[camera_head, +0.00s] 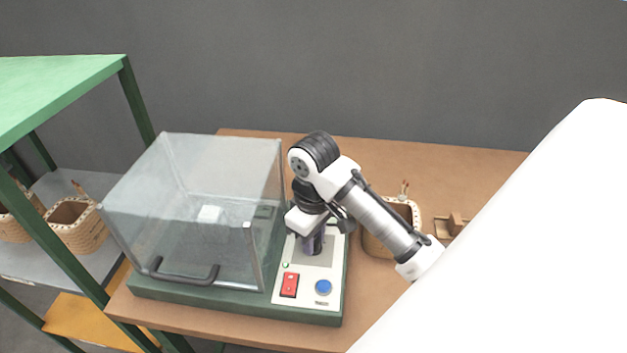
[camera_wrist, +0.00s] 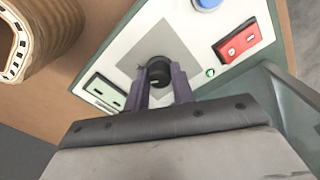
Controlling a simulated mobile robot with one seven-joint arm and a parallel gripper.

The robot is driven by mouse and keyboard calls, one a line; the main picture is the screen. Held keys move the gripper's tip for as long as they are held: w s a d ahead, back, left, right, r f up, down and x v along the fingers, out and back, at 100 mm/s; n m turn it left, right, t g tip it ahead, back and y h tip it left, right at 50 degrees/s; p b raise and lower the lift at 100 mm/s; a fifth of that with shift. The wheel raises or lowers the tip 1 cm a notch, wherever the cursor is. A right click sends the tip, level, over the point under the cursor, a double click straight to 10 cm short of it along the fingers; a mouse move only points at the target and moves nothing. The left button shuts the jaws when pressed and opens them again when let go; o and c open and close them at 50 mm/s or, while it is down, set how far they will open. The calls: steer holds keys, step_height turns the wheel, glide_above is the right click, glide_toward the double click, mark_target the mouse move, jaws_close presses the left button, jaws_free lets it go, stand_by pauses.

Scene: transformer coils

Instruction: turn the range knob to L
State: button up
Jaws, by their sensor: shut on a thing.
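The range knob (camera_wrist: 159,72) is a round black knob on a grey plate of the white control panel (camera_wrist: 124,49) in the wrist view. My gripper (camera_wrist: 162,88) has its two dark purple fingers on either side of the knob, shut on it. In the head view my gripper (camera_head: 313,243) points down onto the panel (camera_head: 333,282), and its fingers and my wrist hide the knob. A marking on the knob is too small to read, so I cannot tell which letter it points to.
A red switch (camera_head: 289,284) and a blue button (camera_head: 323,287) sit at the panel's front. A clear cover (camera_head: 190,200) with a dark handle stands left of the panel. A wicker basket (camera_head: 377,243) stands close at the right. A green shelf (camera_head: 70,84) is at far left.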

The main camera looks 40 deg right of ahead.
steer(key=shift+r+m+p, duration=0.1)
steer(key=shift+m+p, duration=1.1)
steer(key=shift+m, duration=0.4)
steer(key=o, duration=1)
step_height(320, 180, up, 14)
steer(key=shift+f, duration=0.15)
